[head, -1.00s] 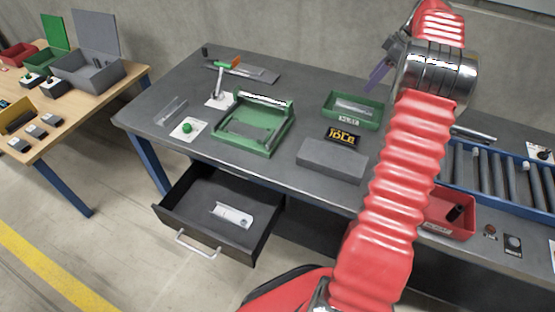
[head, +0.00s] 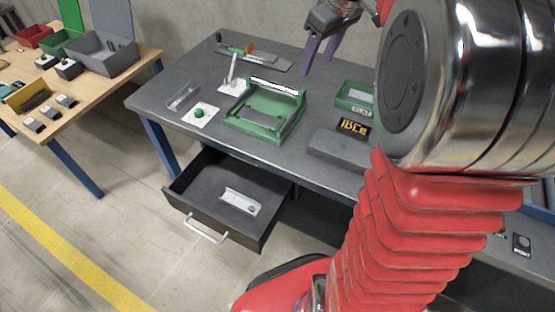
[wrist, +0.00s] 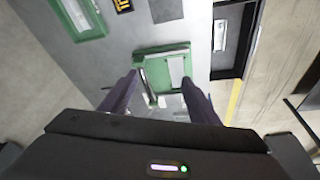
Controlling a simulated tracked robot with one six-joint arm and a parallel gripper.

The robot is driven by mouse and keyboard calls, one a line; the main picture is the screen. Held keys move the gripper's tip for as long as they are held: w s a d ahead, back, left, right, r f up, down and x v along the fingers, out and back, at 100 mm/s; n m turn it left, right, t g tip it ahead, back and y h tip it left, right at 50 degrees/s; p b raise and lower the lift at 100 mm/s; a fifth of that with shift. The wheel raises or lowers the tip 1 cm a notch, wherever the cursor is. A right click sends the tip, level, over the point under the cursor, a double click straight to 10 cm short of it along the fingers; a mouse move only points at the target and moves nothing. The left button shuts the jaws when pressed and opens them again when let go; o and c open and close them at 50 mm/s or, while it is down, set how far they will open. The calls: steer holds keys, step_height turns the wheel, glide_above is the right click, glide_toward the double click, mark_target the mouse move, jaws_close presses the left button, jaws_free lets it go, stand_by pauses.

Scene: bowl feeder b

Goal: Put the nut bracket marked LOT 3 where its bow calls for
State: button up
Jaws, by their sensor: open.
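A pale metal bracket (head: 240,202) lies in the open drawer (head: 200,176) under the bench; its marking is too small to read. In the wrist view the bracket (wrist: 219,36) shows near the top right. Another flat pale part (head: 360,95) lies in the green bin (head: 345,104) at the back of the bench; I cannot read a lot mark on it. My gripper (head: 317,68) is open and empty, high above the back of the bench. In the wrist view its two purple fingers (wrist: 158,82) stand apart, with the green fixture (wrist: 155,60) beyond them.
The green fixture (head: 262,135) stands mid-bench, with a grey block (head: 335,152) and a black sign (head: 354,128) to its right. A white card with a green knob (head: 199,113) lies at the left. A wooden table (head: 120,75) with bins stands further left.

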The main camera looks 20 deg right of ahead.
steer(key=s+a+f+m+t, duration=0.1)
steer(key=s+a+f+m, duration=0.1)
steer(key=s+a, duration=0.8)
steer(key=s+a+f+m+t, duration=0.1)
steer(key=s+a+f, duration=0.3)
steer(key=s+a, duration=0.5)
steer(key=shift+s+a+m+h, duration=0.35)
steer(key=shift+s+m+h, duration=0.05)
steer(key=shift+s, duration=0.45)
steer(key=shift+c, duration=0.7)
